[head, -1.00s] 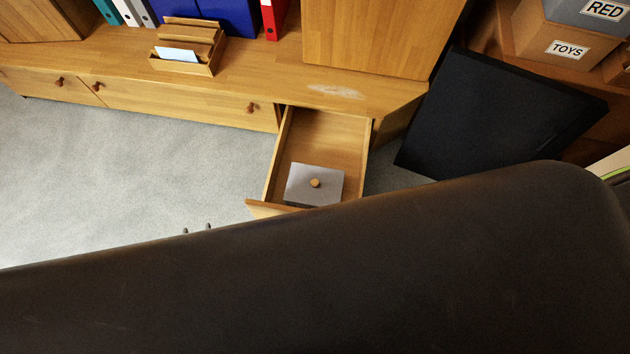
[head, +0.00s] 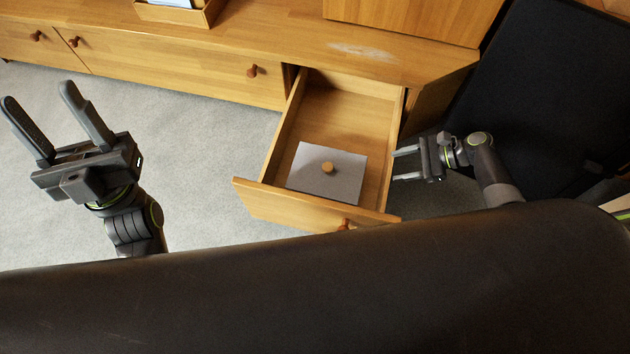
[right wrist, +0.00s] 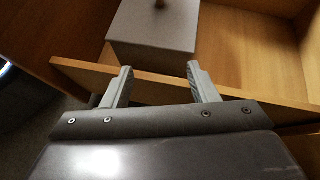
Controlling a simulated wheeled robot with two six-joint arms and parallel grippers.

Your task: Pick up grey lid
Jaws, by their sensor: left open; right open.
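The grey lid (head: 346,178) has a round wooden knob (head: 328,168) and lies flat on a grey box inside the open drawer (head: 345,105). Part of the lid (right wrist: 165,22) and the lower part of its knob (right wrist: 158,4) show at the top of the right wrist view. My right gripper (head: 394,165) is open and empty, just right of the drawer, with its fingers pointing left at the drawer. In the right wrist view its fingertips (right wrist: 160,68) appear in front of a drawer wall, apart from the lid. My left gripper (head: 38,93) is open and empty over the carpet, well left of the drawer.
The wooden cabinet (head: 180,65) runs along the back, with closed drawers at left. A large dark panel (head: 545,90) leans at the right, behind my right arm. The drawer's floor behind the box is bare. The grey carpet (head: 200,150) at left is clear.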

